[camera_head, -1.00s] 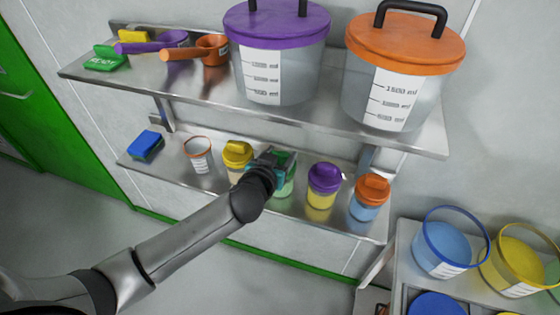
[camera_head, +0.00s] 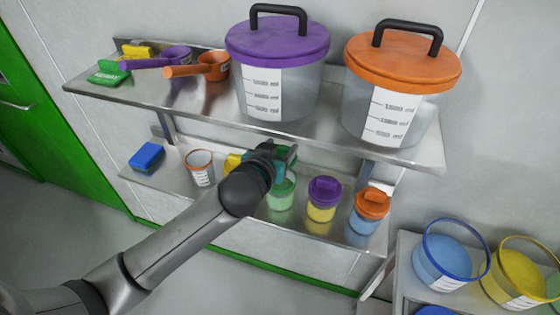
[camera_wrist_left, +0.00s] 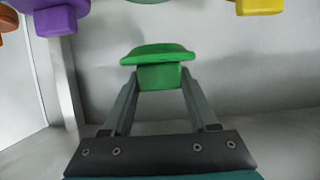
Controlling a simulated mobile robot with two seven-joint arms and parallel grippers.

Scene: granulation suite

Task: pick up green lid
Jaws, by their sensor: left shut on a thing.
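The green lid (camera_wrist_left: 158,52) is between the two fingers of my left gripper (camera_wrist_left: 160,82) in the left wrist view, gripped by its block-shaped handle. In the head view my left gripper (camera_head: 284,160) is over the open jar with green contents (camera_head: 281,194) on the lower shelf. The lid is mostly hidden there by the gripper and wrist. It appears raised clear of the jar. My right gripper is not in view.
A purple-lidded jar (camera_head: 323,199) and an orange-lidded jar (camera_head: 369,210) stand to the right on the lower shelf. A yellow lid (camera_head: 233,163) is partly hidden behind my wrist. The upper shelf (camera_head: 300,138) is close above, holding large lidded containers.

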